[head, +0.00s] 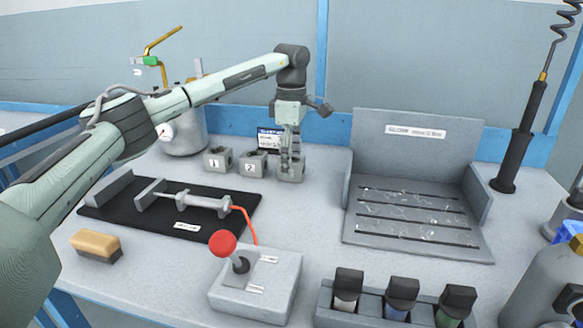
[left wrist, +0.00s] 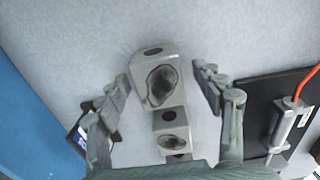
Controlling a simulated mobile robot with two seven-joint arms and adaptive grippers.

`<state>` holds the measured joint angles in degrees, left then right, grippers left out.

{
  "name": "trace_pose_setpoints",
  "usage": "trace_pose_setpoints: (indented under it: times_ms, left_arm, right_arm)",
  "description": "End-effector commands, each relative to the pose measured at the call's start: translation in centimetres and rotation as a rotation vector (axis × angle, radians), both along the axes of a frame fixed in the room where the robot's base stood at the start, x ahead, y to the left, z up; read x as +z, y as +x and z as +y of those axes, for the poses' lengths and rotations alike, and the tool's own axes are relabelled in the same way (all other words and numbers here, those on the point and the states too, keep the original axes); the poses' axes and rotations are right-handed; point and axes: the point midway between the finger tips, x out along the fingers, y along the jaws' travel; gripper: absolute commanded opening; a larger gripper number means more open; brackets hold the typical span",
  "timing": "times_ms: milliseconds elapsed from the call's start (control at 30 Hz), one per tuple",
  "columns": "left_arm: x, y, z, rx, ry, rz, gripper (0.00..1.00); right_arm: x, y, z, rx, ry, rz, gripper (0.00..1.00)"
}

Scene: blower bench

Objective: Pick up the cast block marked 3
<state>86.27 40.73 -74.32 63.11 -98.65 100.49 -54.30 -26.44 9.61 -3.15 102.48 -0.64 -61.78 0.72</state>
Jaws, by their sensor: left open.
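Three grey cast blocks with round openings stand in a row on the bench. The left one (head: 218,159) is marked 1 and the middle one (head: 253,165) is marked 2. The right-hand block (head: 290,172) is partly covered by my left gripper (head: 291,158), and its mark cannot be read. My left gripper is open, pointing down over this block. In the left wrist view the block (left wrist: 160,82) lies between the spread fingertips, with a gap on both sides. The other blocks (left wrist: 173,130) line up behind it. My right gripper is not in view.
A black mat (head: 120,208) with a syringe-like clamp device lies to the left. A joystick box (head: 270,285) stands in front and a grey slotted fixture (head: 415,225) to the right. A small sign (head: 268,140) stands behind the blocks. Bench right of the blocks is clear.

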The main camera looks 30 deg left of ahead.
Motion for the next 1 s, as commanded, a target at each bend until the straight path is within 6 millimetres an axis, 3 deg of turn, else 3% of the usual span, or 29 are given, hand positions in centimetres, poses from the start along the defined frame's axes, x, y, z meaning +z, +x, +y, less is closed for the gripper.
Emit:
trace_pose_setpoints:
  times_ms: [133, 667, 1000]
  left_arm:
    - [0.05, 0.01, 0.01, 0.000, 0.000, -0.001, 0.67]
    - [0.09, 0.00, -0.01, 0.000, 0.000, 0.000, 0.01]
    - [0.54, 0.07, -0.03, 0.000, -0.001, -0.003, 0.00]
  right_arm:
    - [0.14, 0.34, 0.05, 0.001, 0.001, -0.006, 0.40]
    - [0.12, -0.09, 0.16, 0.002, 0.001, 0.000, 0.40]
    - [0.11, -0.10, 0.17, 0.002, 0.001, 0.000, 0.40]
